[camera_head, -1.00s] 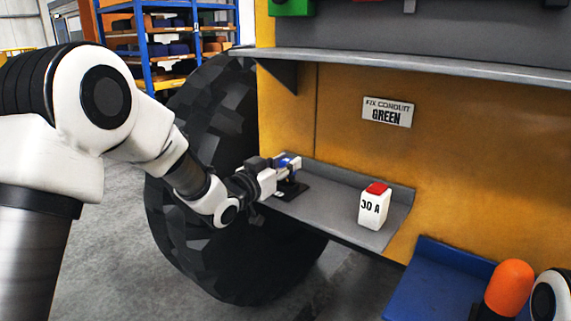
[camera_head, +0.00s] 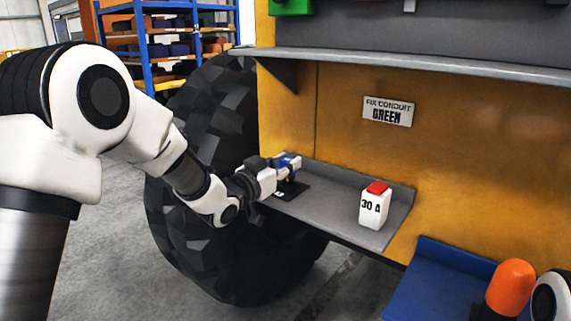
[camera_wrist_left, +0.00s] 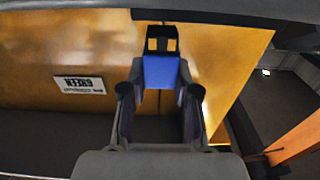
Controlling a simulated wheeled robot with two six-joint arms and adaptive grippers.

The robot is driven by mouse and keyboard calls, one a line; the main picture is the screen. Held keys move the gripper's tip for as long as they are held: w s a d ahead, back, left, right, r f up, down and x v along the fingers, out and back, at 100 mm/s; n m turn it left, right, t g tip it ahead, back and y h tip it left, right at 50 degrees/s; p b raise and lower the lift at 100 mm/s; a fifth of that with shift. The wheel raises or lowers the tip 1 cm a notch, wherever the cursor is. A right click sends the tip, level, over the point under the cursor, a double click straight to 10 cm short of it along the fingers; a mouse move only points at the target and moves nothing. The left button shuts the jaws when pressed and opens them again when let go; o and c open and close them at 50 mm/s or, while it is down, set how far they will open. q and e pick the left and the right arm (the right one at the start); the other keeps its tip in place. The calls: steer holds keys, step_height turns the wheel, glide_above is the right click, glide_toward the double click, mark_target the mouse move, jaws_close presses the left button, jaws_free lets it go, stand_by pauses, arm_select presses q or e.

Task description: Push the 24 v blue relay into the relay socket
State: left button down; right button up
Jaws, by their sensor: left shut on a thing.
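The blue relay (camera_head: 286,160) is small in the head view, at the left end of the grey shelf. My left gripper (camera_head: 281,167) is shut on it, arm reaching in from the left. In the left wrist view the blue relay (camera_wrist_left: 160,72) sits between the two fingers of my left gripper (camera_wrist_left: 160,97), a dark part at its far end. A black base, which looks like the relay socket (camera_head: 292,189), lies on the shelf just below the relay. Whether the relay touches or enters it cannot be told. My right gripper is not seen.
A white block with a red top, marked 30 A (camera_head: 373,208), stands on the grey shelf (camera_head: 325,208) to the right. A blue surface (camera_head: 440,278) and an orange rounded thing (camera_head: 511,284) are lower right.

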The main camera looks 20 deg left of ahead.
arm_select(q)
steer(key=shift+f+b, duration=1.05)
steer(key=shift+f, duration=0.15)
steer(key=c, duration=0.8)
jaws_free()
steer(key=v, duration=1.2)
steer(key=shift+d, duration=0.1)
